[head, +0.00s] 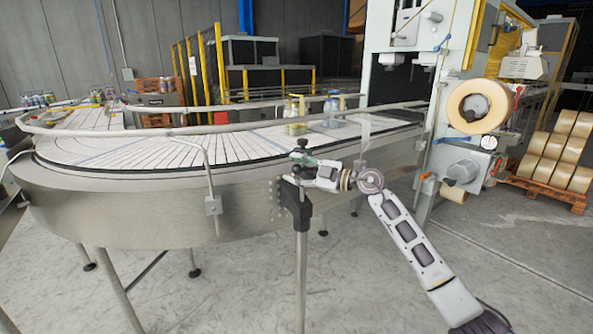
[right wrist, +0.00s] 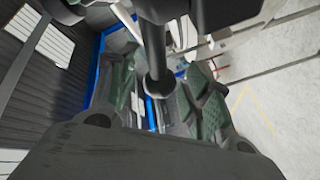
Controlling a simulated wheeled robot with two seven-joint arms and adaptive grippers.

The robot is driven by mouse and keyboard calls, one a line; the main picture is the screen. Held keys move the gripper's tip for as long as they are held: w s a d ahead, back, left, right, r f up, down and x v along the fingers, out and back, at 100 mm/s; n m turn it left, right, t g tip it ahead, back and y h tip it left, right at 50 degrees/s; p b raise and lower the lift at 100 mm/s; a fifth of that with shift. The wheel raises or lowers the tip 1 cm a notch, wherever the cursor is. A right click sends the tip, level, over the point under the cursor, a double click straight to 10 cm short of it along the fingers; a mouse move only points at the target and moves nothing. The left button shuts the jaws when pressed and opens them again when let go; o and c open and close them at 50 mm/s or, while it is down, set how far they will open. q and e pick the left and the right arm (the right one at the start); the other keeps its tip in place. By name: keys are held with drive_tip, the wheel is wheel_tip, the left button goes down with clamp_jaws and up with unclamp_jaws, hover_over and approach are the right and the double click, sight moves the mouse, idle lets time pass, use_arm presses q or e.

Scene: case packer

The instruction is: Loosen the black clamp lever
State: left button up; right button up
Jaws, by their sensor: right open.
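A black clamp (head: 297,195) sits on an upright metal post beside the curved conveyor. Black clamp parts stick up above it, close to my right gripper (head: 303,169). My right arm comes in from the lower right, and the gripper points left at the clamp. In the right wrist view, a black lever-like rod with a rounded end (right wrist: 157,84) shows between the two green-grey fingers of my right gripper (right wrist: 165,92). The fingers stand apart, with gaps seen on both sides of the rod. In the head view the gripper partly hides the clamp's top. My left gripper is not in view.
The conveyor (head: 150,205) with guide rails runs behind the clamp and carries a few jars (head: 332,110). A machine with a tape roll (head: 477,106) stands at right. A pallet of rolls (head: 560,155) is farther right. Open floor lies in front.

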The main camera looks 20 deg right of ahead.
idle(0.3)
clamp_jaws()
